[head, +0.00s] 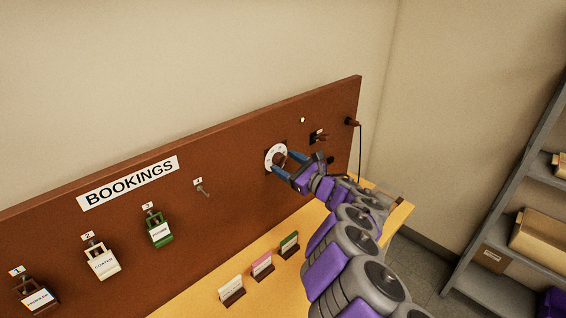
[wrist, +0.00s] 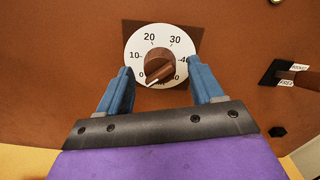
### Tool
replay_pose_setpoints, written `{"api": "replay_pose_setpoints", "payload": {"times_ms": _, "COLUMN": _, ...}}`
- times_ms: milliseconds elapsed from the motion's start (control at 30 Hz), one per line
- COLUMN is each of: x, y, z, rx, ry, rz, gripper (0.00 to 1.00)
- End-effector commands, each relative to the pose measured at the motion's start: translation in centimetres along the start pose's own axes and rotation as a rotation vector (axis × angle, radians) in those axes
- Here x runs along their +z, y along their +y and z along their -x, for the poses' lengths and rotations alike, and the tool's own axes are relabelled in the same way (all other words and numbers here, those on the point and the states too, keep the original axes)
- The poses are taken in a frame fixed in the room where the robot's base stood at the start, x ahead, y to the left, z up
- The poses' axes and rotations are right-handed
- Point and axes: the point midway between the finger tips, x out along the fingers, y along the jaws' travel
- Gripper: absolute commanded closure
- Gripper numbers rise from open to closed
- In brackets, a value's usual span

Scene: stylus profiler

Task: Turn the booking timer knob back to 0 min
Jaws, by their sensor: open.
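The booking timer is a white dial (wrist: 160,36) with numbers from 0 up past 40, mounted on the brown board. Its brown knob (wrist: 159,67) sits in the dial's middle, and its white pointer end is turned to the lower left, close to the 0 mark. I cannot tell if it lines up exactly. My gripper (wrist: 160,72) is open, with one blue finger on each side of the knob and gaps showing between. In the head view, my gripper (head: 283,163) is at the dial (head: 270,154), partly covering the knob.
A brown switch lever (wrist: 290,74) with small labels is right of the dial. A plug with a hanging cable (head: 353,122) is farther right. Padlock-like tags, such as the green one (head: 159,236), hang on the left. Card holders (head: 262,265) stand on the yellow table below.

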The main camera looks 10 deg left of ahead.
Motion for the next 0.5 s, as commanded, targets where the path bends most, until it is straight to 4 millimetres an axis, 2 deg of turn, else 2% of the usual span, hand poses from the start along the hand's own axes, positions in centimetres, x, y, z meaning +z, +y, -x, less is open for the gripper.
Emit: {"api": "replay_pose_setpoints", "payload": {"times_ms": 500, "x": 0.0, "y": -0.1, "z": 5.3, "rx": -0.003, "ry": 0.003, "rz": 0.001, "gripper": 0.34}}
